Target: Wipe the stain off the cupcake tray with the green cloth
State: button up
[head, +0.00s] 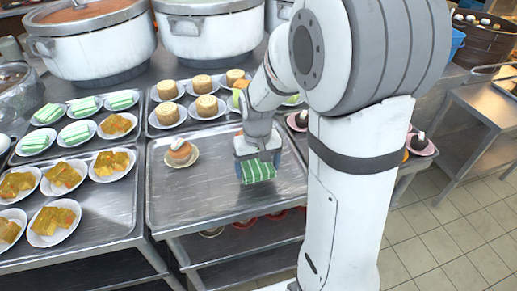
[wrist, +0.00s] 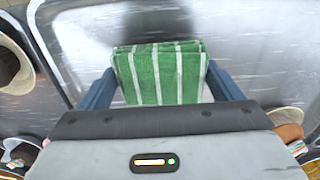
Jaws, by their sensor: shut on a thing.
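The green cloth (head: 258,170) has white stripes and hangs folded at my gripper (head: 259,157), over the tray at the centre. In the wrist view the cloth (wrist: 160,72) lies between the two blue fingers of my gripper (wrist: 165,88), which is shut on it. I cannot tell whether the cloth touches the metal below. The cupcake tray (head: 190,212) is a metal tray holding one cupcake (head: 180,151) on a small plate, left of my gripper. I cannot make out a clear stain; my gripper and arm hide part of the tray.
Plates of yellow cake (head: 64,175) and green-and-white slices (head: 75,133) fill trays on the left. Round cakes (head: 168,112) stand on a tray behind. Large stockpots (head: 92,42) stand at the back. The front left of the cupcake tray is clear. A metal cart (head: 485,110) stands right.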

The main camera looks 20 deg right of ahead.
jog(key=shift+r+p, duration=1.6)
jog(key=shift+r, duration=0.8)
jog(key=shift+f, duration=0.1)
